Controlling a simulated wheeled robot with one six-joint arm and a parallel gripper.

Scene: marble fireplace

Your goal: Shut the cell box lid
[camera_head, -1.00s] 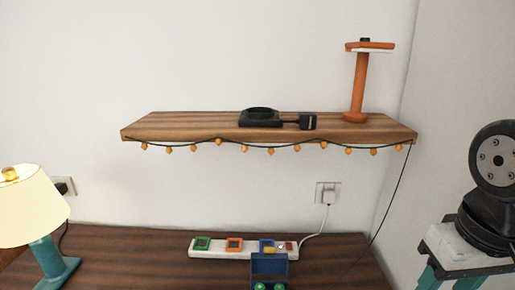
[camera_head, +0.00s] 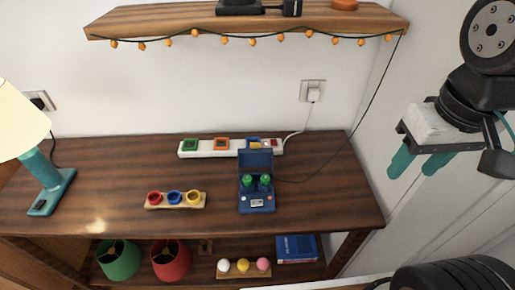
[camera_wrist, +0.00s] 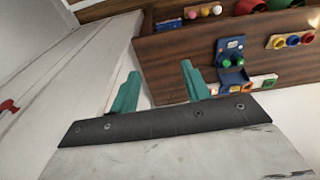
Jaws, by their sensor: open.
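The cell box (camera_head: 257,201) is a small blue box on the wooden table, right of the middle. Its lid (camera_head: 256,160) stands open and upright at the back. Two green cells stand in the box (camera_head: 257,183). The box also shows in the wrist view (camera_wrist: 231,46), with the lid (camera_wrist: 233,77) below it in the picture. My gripper (camera_head: 420,168) is at the right of the head view, well to the right of the box and apart from it. Its two teal fingers are spread and empty, as the wrist view also shows (camera_wrist: 158,90).
A white power strip (camera_head: 230,147) with colored sockets lies behind the box. A board with red, blue and yellow rings (camera_head: 175,199) lies left of it. A teal lamp (camera_head: 45,180) stands far left. A shelf (camera_head: 250,24) hangs above. A cable runs at the right.

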